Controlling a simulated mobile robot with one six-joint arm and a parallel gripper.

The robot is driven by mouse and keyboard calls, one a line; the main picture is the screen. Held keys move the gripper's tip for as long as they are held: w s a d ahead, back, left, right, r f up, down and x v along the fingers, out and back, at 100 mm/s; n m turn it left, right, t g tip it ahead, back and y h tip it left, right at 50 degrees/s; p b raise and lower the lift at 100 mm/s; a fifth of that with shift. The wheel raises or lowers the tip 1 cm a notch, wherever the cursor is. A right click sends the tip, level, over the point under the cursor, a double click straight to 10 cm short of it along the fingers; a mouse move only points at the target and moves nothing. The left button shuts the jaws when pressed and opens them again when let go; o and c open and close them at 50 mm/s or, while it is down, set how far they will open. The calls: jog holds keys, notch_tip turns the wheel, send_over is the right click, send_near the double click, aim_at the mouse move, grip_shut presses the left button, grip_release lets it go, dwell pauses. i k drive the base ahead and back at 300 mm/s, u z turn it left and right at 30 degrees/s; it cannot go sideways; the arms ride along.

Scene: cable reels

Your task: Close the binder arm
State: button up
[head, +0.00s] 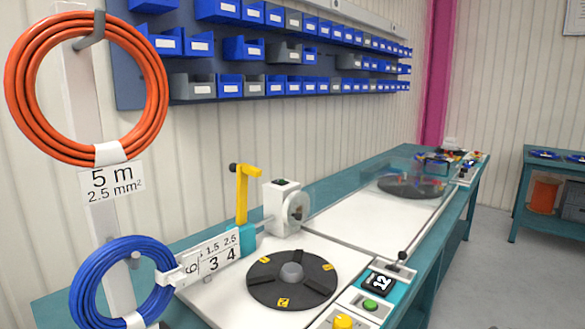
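A yellow arm (242,196), which I take to be the binder arm, stands upright at the back of the white worktop in the head view. Its short top bar ends in a black knob (233,168) at the left. The arm's foot meets a teal block (246,238) at the end of a white size plate (210,257). A white machine box (282,206) with a pale round disc stands just right of it. A black turntable (292,281) with yellow marks and a grey hub lies in front, with no cable on it. My gripper is not in view.
An orange cable coil (152,105) hangs on a peg at the left, above a blue coil (82,293). A button panel (370,305) and a counter showing 12 (379,281) sit at the front right. A clear cover spans another turntable (411,186) farther back. Grey floor is open at right.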

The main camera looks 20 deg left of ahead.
aim_at(243, 171)
jog(key=z, duration=0.25)
jog(key=k, duration=0.15)
jog(key=u, duration=3)
jog(key=k, duration=1.35)
jog(key=z, duration=1.05)
jog(key=i, duration=1.05)
jog(key=z, duration=0.05)
